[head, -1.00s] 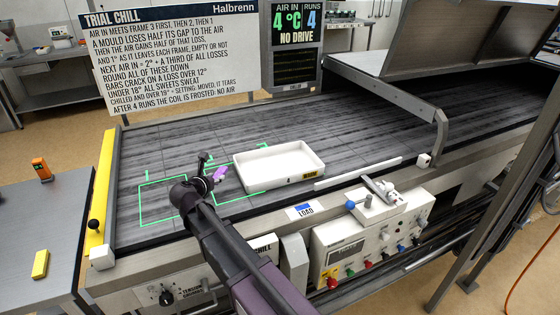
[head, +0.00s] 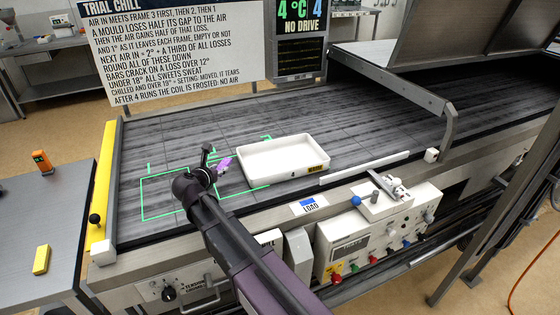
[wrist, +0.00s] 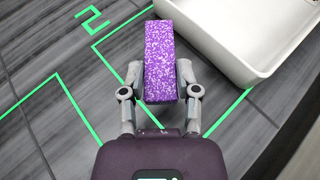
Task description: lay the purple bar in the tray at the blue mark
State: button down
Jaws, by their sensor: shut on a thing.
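The purple speckled bar (wrist: 160,55) is held between the fingers of my gripper (wrist: 160,88) in the wrist view, pointing away from my wrist. In the head view the bar (head: 224,164) shows small beside my gripper (head: 213,166), above the belt and just left of the tray. The white tray (head: 262,160) sits on the dark belt, empty as far as I can see. Its near left corner and wall (wrist: 222,55) show at the upper right of the wrist view, right of the bar. The blue mark (head: 310,203) is a LOAD label on the front rail, below the tray.
Green outlined frames (head: 143,200) mark the belt (head: 220,115). A control box (head: 372,232) with knobs and a lever stands at the front edge. A hood (head: 420,45) covers the belt at right. A yellow bar (head: 105,180) edges the left end. A sign (head: 170,45) stands behind.

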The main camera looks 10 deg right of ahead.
jog(key=s+a+m+h, duration=0.1)
jog(key=s, duration=1.3)
jog(key=shift+a+r, duration=0.2)
jog(key=shift+a, duration=0.05)
jog(key=w+a, duration=0.1)
jog(key=w, duration=0.3)
jog(key=w+a+f, duration=0.1)
jog(key=w, duration=0.4)
jog(key=w+a+b, duration=0.1)
jog(key=w, duration=0.4)
jog(key=shift+a+f, duration=0.2)
jog(key=shift+a, duration=0.05)
jog(key=shift+w, duration=0.1)
jog(key=shift+w+a+f, duration=0.1)
jog(key=shift+w+a, duration=0.1)
jog(key=shift+w, duration=0.35)
notch_tip(320, 180, down, 4)
jog(key=b, duration=0.3)
jog(key=shift+r+b, duration=0.25)
jog(key=shift+b, duration=0.15)
